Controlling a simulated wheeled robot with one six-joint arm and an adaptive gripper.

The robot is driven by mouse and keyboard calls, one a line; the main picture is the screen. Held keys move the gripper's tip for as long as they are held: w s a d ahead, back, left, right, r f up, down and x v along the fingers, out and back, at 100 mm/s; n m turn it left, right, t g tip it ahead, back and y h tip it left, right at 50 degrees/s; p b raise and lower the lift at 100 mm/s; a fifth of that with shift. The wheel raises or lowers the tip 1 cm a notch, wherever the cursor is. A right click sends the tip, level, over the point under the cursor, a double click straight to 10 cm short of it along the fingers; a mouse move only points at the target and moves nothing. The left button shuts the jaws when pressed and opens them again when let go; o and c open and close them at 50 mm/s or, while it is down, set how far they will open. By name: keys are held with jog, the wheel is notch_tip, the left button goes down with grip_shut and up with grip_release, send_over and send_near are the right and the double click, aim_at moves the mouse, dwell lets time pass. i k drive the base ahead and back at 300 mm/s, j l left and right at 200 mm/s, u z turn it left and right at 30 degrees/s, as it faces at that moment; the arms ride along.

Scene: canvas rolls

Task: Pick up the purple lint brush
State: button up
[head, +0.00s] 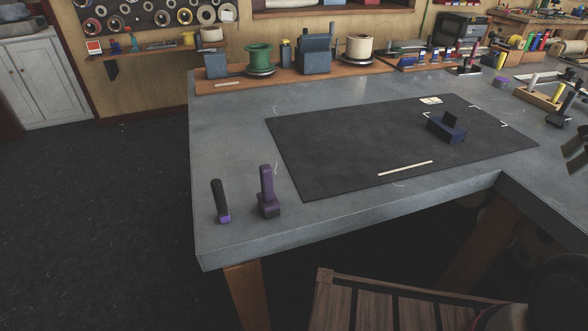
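Two upright handled tools stand near the left front corner of the grey table (230,130). One is purple all over, with an upright handle on a wider blocky base; it looks like the purple lint brush (267,190). To its left is a slimmer tool with a black handle and a small bright purple foot (221,203). They stand apart, with a narrow gap between them. Which of them is a lint brush is hard to tell for certain.
A dark mat (370,150) lies right of the tools, bearing a pale stick (405,168) and a dark blue box-like item (446,128). A wooden shelf board (290,80) with spools stands behind. A slatted wooden chair (370,305) is in front. Floor at left is clear.

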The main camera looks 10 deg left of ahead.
aim_at(270, 206)
jog(key=u, duration=1.25)
